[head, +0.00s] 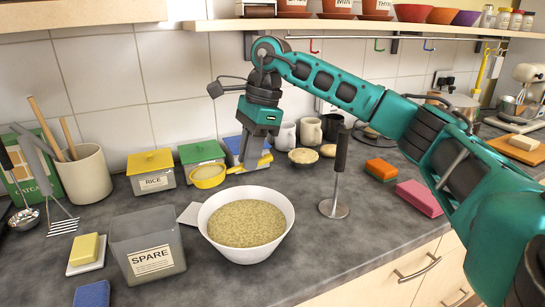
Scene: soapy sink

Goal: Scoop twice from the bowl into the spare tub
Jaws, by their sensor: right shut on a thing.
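The white bowl (284,239) stands on the dark worktop and holds a pale yellow, grain-like heap. The spare tub (148,225), see-through with a SPARE label, stands to its left at the front; I see no grain in it. My right gripper (251,164) is behind and above the bowl, pointing down, shut on the handle of a yellow scoop (208,177). The scoop's cup points left, behind the bowl's back left rim and apart from the tub. I cannot tell whether the cup holds grain. My left gripper is not in view.
Lidded tubs, one the yellow-lidded RICE tub (151,170), line the wall behind. A metal tool with an upright dark handle (341,152) stands right of the bowl. A butter dish (87,254) and blue sponge (92,294) lie left of the spare tub.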

